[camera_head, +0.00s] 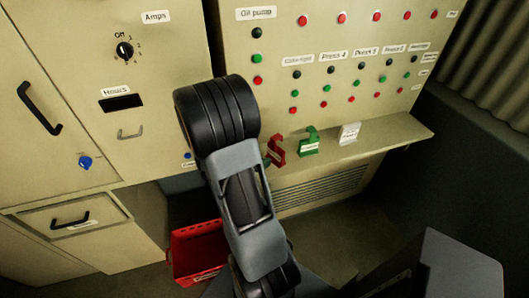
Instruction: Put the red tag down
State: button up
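The red tag (277,150) shows at the left end of the ledge below the control panel, just right of my arm. It has a pale label, and its left side is close to my arm's edge. I cannot tell whether it rests on the ledge or is held. A green tag (309,141) and a white tag (349,133) stand on the ledge to its right. My black and grey arm rises through the middle of the view. My gripper does not show; it seems hidden behind my arm, so its grip cannot be seen.
The ledge (398,132) is bare right of the white tag. A panel (335,45) with several lamps and buttons stands above it. A red open box (199,250) sits on the floor. Cabinets with black handles (40,108) stand left; a dark wall is right.

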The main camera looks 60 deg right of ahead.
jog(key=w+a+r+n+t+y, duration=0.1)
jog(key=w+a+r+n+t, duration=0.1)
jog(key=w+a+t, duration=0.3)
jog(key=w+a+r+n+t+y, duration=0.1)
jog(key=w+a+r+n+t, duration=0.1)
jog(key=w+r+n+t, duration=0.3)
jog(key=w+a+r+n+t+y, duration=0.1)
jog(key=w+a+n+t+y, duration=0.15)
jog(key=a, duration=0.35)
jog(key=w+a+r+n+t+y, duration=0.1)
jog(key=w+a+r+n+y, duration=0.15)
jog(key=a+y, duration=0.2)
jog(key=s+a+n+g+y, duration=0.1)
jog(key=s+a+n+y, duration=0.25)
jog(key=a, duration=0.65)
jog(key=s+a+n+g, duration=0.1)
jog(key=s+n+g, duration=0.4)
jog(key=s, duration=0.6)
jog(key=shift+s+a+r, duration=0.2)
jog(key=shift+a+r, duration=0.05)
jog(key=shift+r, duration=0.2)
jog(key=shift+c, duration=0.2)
